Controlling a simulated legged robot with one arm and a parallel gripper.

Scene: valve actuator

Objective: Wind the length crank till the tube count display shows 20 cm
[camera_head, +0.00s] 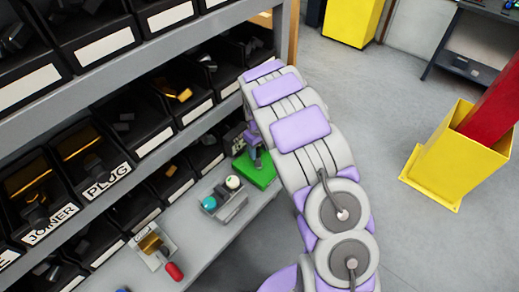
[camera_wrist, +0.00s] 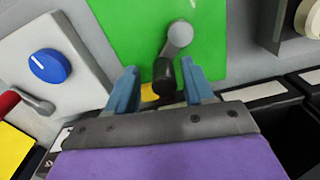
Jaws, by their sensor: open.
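A crank with a grey arm (camera_wrist: 178,38) and a black handle (camera_wrist: 163,75) stands on a green plate (camera_wrist: 125,30) in the wrist view. My gripper (camera_wrist: 158,88) has its two blue fingers apart, one on each side of the black handle. I cannot tell whether either finger touches it. In the head view the green block (camera_head: 262,178) is on the grey bench beside the shelf, and my arm reaches down to it and hides part of it. No tube count display can be read in either view.
A pale panel with a blue knob (camera_wrist: 50,65) and a red-handled lever (camera_wrist: 8,102) is left in the wrist view. A cream knob (camera_wrist: 310,18) is at right. In the head view, black bins (camera_head: 85,150) line the shelf; a yellow bin (camera_head: 480,140) stands on the open floor.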

